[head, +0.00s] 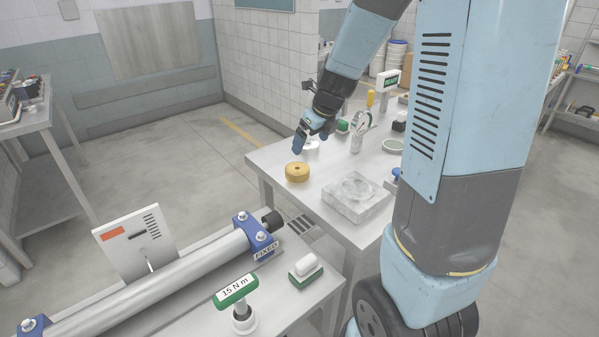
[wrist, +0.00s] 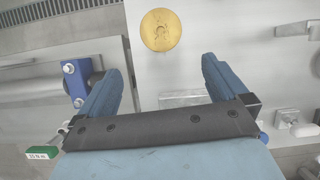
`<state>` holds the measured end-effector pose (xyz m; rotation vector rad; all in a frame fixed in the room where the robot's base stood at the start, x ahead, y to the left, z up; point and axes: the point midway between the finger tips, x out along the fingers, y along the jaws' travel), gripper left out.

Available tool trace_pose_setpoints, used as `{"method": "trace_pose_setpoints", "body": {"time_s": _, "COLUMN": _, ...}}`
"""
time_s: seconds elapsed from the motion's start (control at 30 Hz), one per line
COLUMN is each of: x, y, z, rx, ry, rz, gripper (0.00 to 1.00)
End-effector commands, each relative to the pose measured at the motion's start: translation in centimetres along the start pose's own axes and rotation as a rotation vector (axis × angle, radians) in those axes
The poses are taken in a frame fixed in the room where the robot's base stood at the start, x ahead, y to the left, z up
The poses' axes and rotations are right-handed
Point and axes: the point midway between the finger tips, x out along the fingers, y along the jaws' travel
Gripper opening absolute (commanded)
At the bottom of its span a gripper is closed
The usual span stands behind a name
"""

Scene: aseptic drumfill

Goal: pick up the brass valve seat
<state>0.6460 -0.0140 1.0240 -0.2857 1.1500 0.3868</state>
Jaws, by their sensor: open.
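The brass valve seat (head: 297,172) is a round gold-coloured piece lying flat near the left corner of the white table. It also shows in the wrist view (wrist: 161,30) as a gold disc with a marked centre, at the top middle. My gripper (head: 301,143) is above the table, just behind and above the valve seat in the head view. In the wrist view my gripper (wrist: 162,75) has its two blue fingers spread wide apart with nothing between them. The valve seat is beyond the fingertips and apart from them.
A clear square block (head: 357,199) stands right of the valve seat.

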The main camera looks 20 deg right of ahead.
Motion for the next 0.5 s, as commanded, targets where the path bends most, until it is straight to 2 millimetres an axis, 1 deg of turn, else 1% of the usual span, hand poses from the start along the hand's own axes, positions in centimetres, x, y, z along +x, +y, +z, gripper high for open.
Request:
{"method": "trace_pose_setpoints", "body": {"time_s": 0.17, "x": 1.4, "y": -0.4, "z": 0.1, "rx": 0.065, "ry": 0.005, "rz": -0.001, "gripper": 1.00}}
{"method": "trace_pose_setpoints", "body": {"time_s": 0.27, "x": 2.7, "y": -0.4, "z": 0.0, "rx": 0.069, "ry": 0.006, "rz": -0.001, "gripper": 1.00}}
{"method": "trace_pose_setpoints", "body": {"time_s": 0.5, "x": 6.3, "y": -0.4, "z": 0.0, "rx": 0.068, "ry": 0.006, "rz": -0.001, "gripper": 1.00}}
